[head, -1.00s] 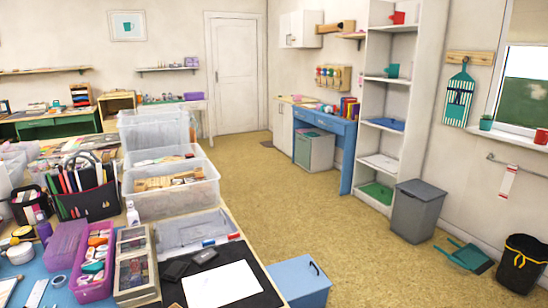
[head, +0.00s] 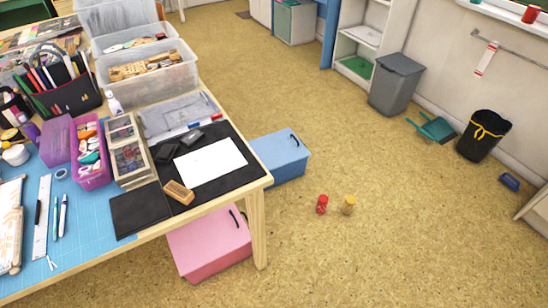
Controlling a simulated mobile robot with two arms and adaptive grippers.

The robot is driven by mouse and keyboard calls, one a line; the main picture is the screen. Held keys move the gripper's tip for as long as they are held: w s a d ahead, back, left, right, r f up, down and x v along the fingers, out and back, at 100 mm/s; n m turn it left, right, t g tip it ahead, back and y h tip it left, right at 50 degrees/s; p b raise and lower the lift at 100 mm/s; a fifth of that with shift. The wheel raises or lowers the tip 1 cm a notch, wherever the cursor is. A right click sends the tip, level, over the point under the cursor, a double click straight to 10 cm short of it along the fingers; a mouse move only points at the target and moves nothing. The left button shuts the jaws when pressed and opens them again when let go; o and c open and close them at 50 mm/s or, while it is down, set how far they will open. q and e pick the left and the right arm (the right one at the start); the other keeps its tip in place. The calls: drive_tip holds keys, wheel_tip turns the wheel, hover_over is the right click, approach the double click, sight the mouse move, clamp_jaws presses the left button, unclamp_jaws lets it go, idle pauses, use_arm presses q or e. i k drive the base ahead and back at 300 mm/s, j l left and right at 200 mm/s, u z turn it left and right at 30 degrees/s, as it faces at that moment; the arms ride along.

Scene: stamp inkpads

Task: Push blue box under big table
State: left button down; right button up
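The blue box (head: 283,159) has a lid with a dark handle and sits on the floor at the right side of the big table (head: 259,231). Its left end is hidden behind the table's edge and corner, so I cannot tell how far it reaches under the tabletop. A pink box (head: 212,248) with a dark handle is on the floor at the table's near side, its upper left part hidden by the tabletop. Neither of my grippers shows in the head view.
Red (head: 322,204) and yellow (head: 348,205) small containers stand on the floor right of the table leg. A grey bin (head: 396,84), teal dustpan (head: 434,128) and black bin (head: 484,135) are along the right wall.

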sight(285, 174)
drive_tip(key=i+l+z, duration=0.2)
drive_tip(key=l+z, duration=0.15)
drive_tip(key=i+l+z, duration=0.5)
drive_tip(key=z, duration=0.2)
drive_tip(key=i+l+z, duration=0.3)
drive_tip(key=i+z, duration=0.15)
drive_tip(key=i+l+z, duration=0.1)
drive_tip(key=i+z, duration=0.4)
drive_tip(key=i, duration=0.1)
